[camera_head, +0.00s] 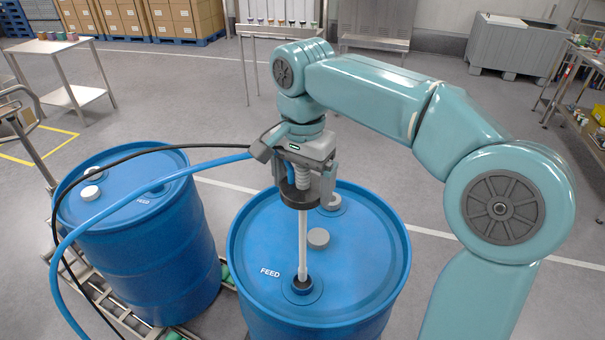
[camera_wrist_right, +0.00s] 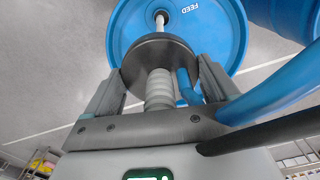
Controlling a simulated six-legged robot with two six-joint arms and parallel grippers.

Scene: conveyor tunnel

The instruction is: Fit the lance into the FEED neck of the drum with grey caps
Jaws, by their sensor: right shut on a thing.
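The near blue drum (camera_head: 368,262) has grey caps (camera_head: 318,238) on its lid and a dark FEED neck (camera_head: 302,284) beside white FEED lettering. My right gripper (camera_head: 306,178) is shut on the lance (camera_head: 303,238) by its upper part and stands above the drum. The lance is a pale tube below a black collar, close to upright. Its lower end meets the FEED neck in the head view; how deep it sits cannot be told. The right wrist view shows the lance (camera_wrist_right: 161,20) beyond the collar, over the drum lid (camera_wrist_right: 205,30). My left gripper is not in view.
A second blue drum (camera_head: 190,235) with whiter caps stands at left on a roller conveyor (camera_head: 112,305). A blue hose (camera_head: 110,202) and a black cable run from the lance to the left. A side table (camera_head: 75,95) and stacked boxes (camera_head: 187,16) are behind.

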